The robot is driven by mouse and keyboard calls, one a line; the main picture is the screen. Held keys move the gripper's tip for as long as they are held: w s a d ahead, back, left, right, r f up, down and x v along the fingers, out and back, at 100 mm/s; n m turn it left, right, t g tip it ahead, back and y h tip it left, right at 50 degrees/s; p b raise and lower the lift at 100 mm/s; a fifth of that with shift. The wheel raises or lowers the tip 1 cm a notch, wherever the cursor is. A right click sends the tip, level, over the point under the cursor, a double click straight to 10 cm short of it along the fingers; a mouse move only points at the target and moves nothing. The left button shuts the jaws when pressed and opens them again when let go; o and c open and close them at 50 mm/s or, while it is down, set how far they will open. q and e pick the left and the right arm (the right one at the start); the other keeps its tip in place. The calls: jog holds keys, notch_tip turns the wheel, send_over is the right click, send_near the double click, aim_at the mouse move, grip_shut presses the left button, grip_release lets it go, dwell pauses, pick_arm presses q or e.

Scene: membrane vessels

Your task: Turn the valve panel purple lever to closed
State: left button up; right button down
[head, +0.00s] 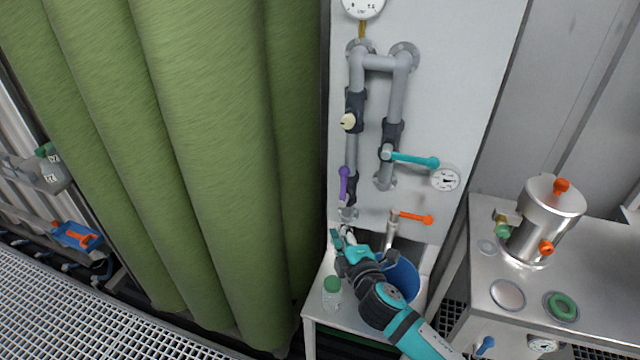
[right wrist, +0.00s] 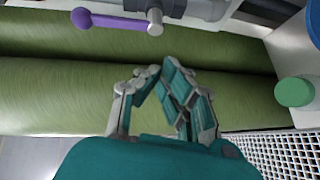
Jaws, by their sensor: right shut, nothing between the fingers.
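The purple lever (head: 344,185) is on the lower left pipe of the valve panel (head: 460,90). In the head view its handle points up, roughly along the pipe. In the right wrist view the purple lever (right wrist: 115,21) lies across the top, its round knob at the left and its pivot at the right. My right gripper (head: 342,234) is just below the lever, by the panel's lower left. In the right wrist view my right gripper (right wrist: 160,70) has its fingertips together, with nothing between them, apart from the lever. My left gripper is not in view.
A teal lever (head: 412,159) and an orange lever (head: 412,217) stick out to the right of the purple one. A blue bucket (head: 405,277) and a green-capped bottle (head: 332,293) stand on the small table below. Green membrane vessels (head: 200,150) fill the left.

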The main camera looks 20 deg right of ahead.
aim_at(343, 187)
notch_tip(343, 187, up, 7)
jog(key=w+a+n+t+y, duration=0.1)
jog(key=a+n+t, duration=0.1)
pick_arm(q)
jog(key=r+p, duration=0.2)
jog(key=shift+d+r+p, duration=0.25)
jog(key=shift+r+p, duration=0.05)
pick_arm(e)
jog(key=w+d, duration=0.2)
jog(key=w, duration=0.5)
jog(key=shift+w+d, duration=0.15)
jog(key=shift+w, duration=0.2)
